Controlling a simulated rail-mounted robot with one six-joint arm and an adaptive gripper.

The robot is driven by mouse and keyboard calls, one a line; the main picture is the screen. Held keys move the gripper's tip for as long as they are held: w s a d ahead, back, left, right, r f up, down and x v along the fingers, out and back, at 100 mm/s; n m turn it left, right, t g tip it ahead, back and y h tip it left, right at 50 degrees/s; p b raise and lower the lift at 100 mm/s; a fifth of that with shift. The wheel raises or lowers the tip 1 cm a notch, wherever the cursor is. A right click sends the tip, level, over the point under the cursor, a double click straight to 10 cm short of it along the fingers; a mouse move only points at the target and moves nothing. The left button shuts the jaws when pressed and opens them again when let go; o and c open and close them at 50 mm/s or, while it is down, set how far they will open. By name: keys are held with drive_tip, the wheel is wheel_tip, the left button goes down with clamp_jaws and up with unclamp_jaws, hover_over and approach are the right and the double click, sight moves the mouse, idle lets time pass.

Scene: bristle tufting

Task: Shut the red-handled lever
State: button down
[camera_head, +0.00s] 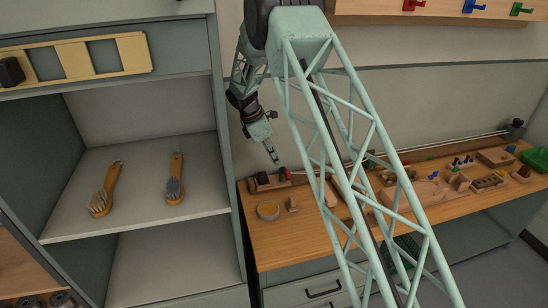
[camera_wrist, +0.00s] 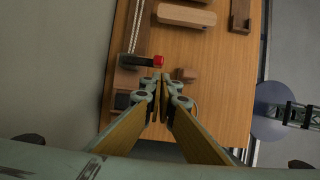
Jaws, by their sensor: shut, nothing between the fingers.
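The red-handled lever (camera_wrist: 158,61) is in the wrist view, with a black arm running left from its red end onto a wooden fixture (camera_wrist: 125,80). In the head view the lever's red end (camera_head: 288,174) shows small at the left end of the workbench. I cannot tell whether the lever is raised or down. My gripper (camera_wrist: 163,78) is shut and empty, its tips just below the red handle in the wrist view; contact cannot be told. In the head view my gripper (camera_head: 277,161) points down above the fixture.
The wooden workbench (camera_head: 285,235) holds a round dish (camera_head: 268,211) and a small wooden block (camera_head: 292,204) in front of the fixture. Wooden blocks (camera_wrist: 186,16) lie farther along the bench. Two brushes lie on the shelf (camera_head: 140,215) at left. A grey wall stands behind the bench.

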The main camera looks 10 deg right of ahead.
drive_tip(key=x, duration=0.6)
drive_tip(key=shift+f, duration=0.15)
